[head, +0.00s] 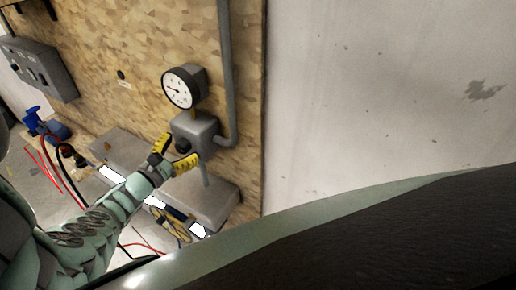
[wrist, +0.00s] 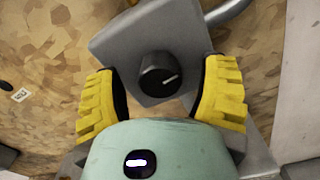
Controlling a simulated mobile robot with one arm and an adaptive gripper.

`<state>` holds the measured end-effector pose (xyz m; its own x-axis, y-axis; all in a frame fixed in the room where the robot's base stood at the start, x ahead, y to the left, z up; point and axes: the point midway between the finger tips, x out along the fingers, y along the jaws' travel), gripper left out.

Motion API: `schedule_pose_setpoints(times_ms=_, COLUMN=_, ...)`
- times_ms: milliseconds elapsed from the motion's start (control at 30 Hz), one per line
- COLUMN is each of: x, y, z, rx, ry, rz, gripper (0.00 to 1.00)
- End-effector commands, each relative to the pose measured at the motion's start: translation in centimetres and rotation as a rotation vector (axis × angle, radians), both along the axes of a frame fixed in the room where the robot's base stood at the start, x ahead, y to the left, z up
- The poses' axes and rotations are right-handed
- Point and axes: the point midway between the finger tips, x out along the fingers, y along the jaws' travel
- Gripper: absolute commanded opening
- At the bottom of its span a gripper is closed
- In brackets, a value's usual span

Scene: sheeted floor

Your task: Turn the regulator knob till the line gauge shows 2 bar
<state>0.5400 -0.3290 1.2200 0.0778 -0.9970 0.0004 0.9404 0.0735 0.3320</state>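The regulator is a grey box (head: 201,128) on a wooden board, and its black knob (head: 183,146) faces my gripper. In the wrist view the knob (wrist: 160,74) carries a pale mark pointing right and slightly up. The round white line gauge (head: 177,88) with a black rim sits above the box in the head view; its reading is too small to tell. My gripper (head: 174,154) has yellow ridged fingers. In the wrist view it is open (wrist: 160,95), one finger on each side of the knob with clear gaps, not touching it.
A grey pipe (head: 226,70) runs down the board to the box. A grey slab-like block (head: 210,203) lies below. A grey control box (head: 38,67), a blue item (head: 50,127) and red and black hoses are at left. The pale wall (head: 390,90) at right is clear.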

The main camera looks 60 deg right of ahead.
Motion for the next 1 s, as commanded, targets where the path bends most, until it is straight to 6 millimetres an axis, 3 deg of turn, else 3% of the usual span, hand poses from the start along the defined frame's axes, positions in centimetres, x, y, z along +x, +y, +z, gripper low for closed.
schedule_pose_setpoints(times_ms=67, x=-0.09, y=-0.08, z=0.0, rx=0.0, ry=0.0, rz=-0.003, gripper=0.61)
schedule_pose_setpoints(times_ms=633, x=-0.02, y=0.01, z=-0.02, rx=0.0, ry=0.0, rz=-0.001, gripper=0.03)
schedule_pose_setpoints(times_ms=1000, x=0.02, y=-0.05, z=-0.13, rx=0.008, ry=-0.099, rz=0.003, gripper=0.01)
